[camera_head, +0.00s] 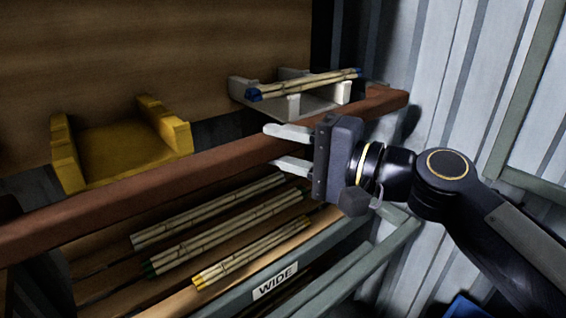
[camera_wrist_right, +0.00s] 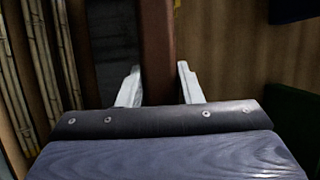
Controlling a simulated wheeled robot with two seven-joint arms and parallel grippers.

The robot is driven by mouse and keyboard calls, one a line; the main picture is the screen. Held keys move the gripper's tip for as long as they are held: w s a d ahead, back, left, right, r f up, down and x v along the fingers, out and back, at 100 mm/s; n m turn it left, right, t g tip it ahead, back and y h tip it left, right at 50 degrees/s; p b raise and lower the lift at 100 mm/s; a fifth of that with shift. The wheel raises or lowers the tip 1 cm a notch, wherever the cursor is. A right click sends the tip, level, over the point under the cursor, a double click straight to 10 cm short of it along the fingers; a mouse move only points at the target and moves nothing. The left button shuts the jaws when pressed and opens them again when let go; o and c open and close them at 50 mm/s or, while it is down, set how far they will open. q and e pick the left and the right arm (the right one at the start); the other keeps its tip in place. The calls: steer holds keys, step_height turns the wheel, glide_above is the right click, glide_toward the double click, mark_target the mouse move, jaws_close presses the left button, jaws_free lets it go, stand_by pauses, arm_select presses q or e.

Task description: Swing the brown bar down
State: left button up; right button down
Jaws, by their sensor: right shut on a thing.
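The brown bar (camera_head: 130,200) is a long reddish-brown beam. In the head view it runs from the lower left up to the right, in front of the racks. My right gripper (camera_head: 284,148) has one finger above the bar and one below it, near its right part, and is shut on it. In the right wrist view the bar (camera_wrist_right: 157,50) stands between the two fingers (camera_wrist_right: 158,85). The bar's far left end is out of the picture. My left gripper is not in view.
A yellow holder (camera_head: 122,150) is empty behind the bar. A grey holder (camera_head: 292,103) carries blue-tipped poles (camera_head: 305,84). Below, several bundled poles (camera_head: 225,228) lie on a shelf with a "WIDE" label (camera_head: 275,281). Corrugated metal wall (camera_head: 400,60) stands at right.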

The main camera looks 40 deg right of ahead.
steer(key=shift+f, duration=0.1)
stand_by(0.3)
steer(key=c, duration=1)
jaws_free()
steer(key=p+v, duration=0.2)
steer(key=v, duration=0.5)
steer(key=shift+s+d, duration=0.15)
steer(key=shift+s, duration=0.25)
